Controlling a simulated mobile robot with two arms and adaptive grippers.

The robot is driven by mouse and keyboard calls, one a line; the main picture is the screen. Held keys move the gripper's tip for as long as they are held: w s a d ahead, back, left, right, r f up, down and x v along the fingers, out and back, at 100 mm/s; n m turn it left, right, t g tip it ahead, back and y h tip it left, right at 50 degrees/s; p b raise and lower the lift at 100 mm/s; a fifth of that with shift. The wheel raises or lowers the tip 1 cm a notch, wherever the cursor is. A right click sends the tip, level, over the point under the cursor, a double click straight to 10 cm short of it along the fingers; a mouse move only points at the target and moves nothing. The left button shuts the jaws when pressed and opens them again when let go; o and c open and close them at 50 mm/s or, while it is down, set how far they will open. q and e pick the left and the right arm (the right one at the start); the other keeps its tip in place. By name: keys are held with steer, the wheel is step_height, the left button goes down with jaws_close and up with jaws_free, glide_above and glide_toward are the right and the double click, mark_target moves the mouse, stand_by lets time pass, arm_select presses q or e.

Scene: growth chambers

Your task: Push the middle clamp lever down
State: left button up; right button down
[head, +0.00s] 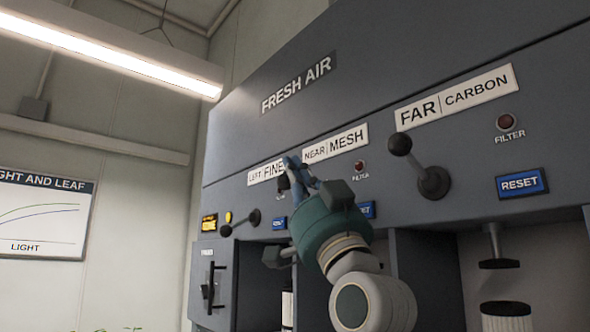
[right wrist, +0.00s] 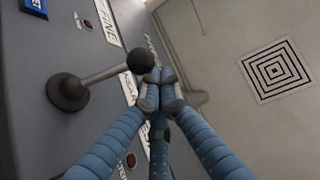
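The middle lever sits under the NEAR MESH label (head: 335,143). In the head view my right gripper (head: 292,163) and arm cover most of it, and a dark knob (head: 283,182) shows beside the fingers. In the right wrist view a lever with a dark ball knob (right wrist: 140,60) and a round pivot (right wrist: 68,92) stands out from the panel. My right gripper (right wrist: 160,84) has its blue fingers drawn together, tips right beside that ball, with nothing seen between them. I cannot tell whether they touch it. My left gripper is not in view.
The left lever (head: 240,223) points down-left. The right lever (head: 434,183) points up-left, under the FAR CARBON label (head: 455,96). A blue RESET button (head: 522,183) is at right. Open bays lie below the panel, one with a clamp foot (head: 499,263) above a white cylinder (head: 506,318).

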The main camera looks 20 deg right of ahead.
step_height(320, 180, down, 8)
steer(key=a+n+g+y+b, duration=0.1)
steer(key=n+g+y+b, duration=0.1)
steer(key=n+y+b, duration=0.5)
steer(key=shift+s+f+n+y+b, duration=0.2)
steer(key=shift+f+n+y+b, duration=0.15)
steer(key=shift+b, duration=0.6)
steer(key=v, duration=1.2)
steer(key=shift+s, duration=0.15)
steer(key=shift+r, duration=0.2)
